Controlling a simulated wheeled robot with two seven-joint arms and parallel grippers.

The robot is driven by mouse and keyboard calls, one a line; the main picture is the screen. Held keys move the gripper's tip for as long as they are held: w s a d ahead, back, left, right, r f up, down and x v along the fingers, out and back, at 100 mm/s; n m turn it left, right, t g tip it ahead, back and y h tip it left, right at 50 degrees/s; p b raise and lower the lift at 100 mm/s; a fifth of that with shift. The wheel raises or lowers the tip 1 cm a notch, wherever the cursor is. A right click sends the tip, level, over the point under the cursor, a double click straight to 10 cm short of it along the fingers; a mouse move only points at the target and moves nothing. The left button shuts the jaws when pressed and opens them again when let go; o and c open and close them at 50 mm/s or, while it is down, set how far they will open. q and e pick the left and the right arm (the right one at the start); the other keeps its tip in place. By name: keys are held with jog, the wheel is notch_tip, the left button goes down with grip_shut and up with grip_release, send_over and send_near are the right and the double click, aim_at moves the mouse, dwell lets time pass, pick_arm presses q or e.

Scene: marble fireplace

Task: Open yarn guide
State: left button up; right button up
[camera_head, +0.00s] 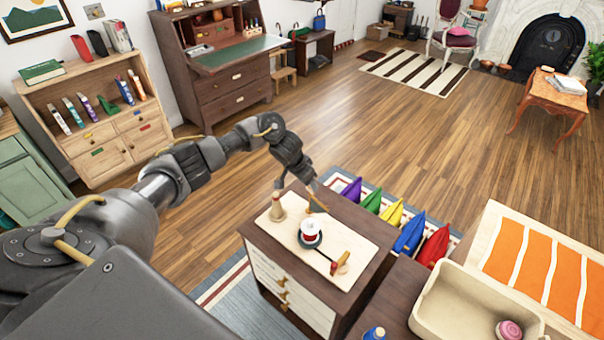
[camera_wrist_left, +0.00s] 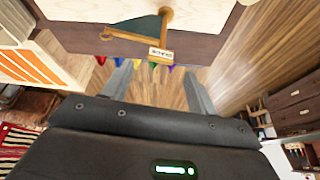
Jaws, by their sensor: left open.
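My left gripper (camera_head: 297,186) hangs over the far edge of the cream board (camera_head: 281,237) on the dark cabinet. It also shows in the left wrist view (camera_wrist_left: 157,72), fingers wide apart, nothing between them. In that view the yarn guide's small white lettered plate (camera_wrist_left: 160,53) is just beyond the fingertips, beside a wooden post (camera_wrist_left: 168,21) and a dark green triangular piece (camera_wrist_left: 138,32). I cannot tell whether a finger touches it. In the head view the guide is small and partly hidden by the gripper. My right gripper is not in view.
A red and white spool (camera_head: 311,234), a wooden cone (camera_head: 277,211) and a red-tipped handle (camera_head: 340,264) crowd the board. Several coloured pennants (camera_head: 391,215) stand behind the cabinet. A beige bin (camera_head: 440,303) is at right. Bare floor (camera_head: 350,130) lies beyond.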

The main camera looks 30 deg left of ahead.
pick_arm(q)
jog(key=v, duration=0.6)
jog(key=shift+s, duration=0.15)
